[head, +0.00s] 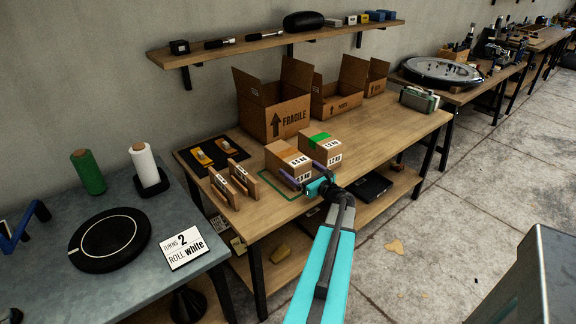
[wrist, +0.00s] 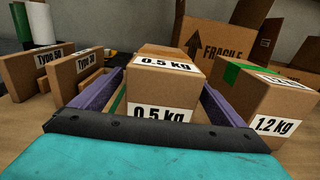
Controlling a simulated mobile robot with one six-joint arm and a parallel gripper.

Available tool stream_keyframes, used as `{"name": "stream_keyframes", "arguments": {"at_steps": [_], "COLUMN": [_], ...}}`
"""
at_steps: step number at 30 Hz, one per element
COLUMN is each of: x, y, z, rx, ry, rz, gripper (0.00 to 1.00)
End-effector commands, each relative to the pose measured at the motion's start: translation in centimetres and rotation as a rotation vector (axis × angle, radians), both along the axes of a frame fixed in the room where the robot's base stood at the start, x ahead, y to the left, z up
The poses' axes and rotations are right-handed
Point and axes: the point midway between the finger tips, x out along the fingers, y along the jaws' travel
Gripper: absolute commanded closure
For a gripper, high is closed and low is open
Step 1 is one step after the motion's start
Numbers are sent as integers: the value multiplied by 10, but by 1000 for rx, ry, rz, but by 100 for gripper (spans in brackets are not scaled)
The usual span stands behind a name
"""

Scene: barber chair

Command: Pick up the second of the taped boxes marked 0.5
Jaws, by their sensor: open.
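A cardboard box marked 0.5 kg (head: 283,158) with an orange-brown tape strip stands on the wooden table; it is also central in the wrist view (wrist: 162,88). My gripper (head: 300,174) is open at its near side. In the wrist view my purple fingers (wrist: 160,96) lie one on each side of the box, and whether they touch it is unclear. A second taped box (head: 322,148), with green tape, stands close to the right and reads 1.2 kg in the wrist view (wrist: 262,100). I see only one box marked 0.5.
Open cartons, one marked FRAGILE (head: 285,118), stand behind. A green outline (head: 282,189) marks the tabletop by the box. A grey table (head: 135,225) holds spools, a black turntable and a "TURNS 2 ROLL white" card.

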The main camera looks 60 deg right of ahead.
Motion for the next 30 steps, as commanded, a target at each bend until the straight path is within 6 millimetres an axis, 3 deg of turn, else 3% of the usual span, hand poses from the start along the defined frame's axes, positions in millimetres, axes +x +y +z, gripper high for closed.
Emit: {"name": "stream_keyframes", "arguments": {"at_steps": [8,22,30], "x": [2,42,47], "y": [-2,-19,-20], "z": [1,5,4], "rx": [0,1,1], "ry": [0,0,0], "rz": [0,0,-2], "gripper": [6,6,6]}}
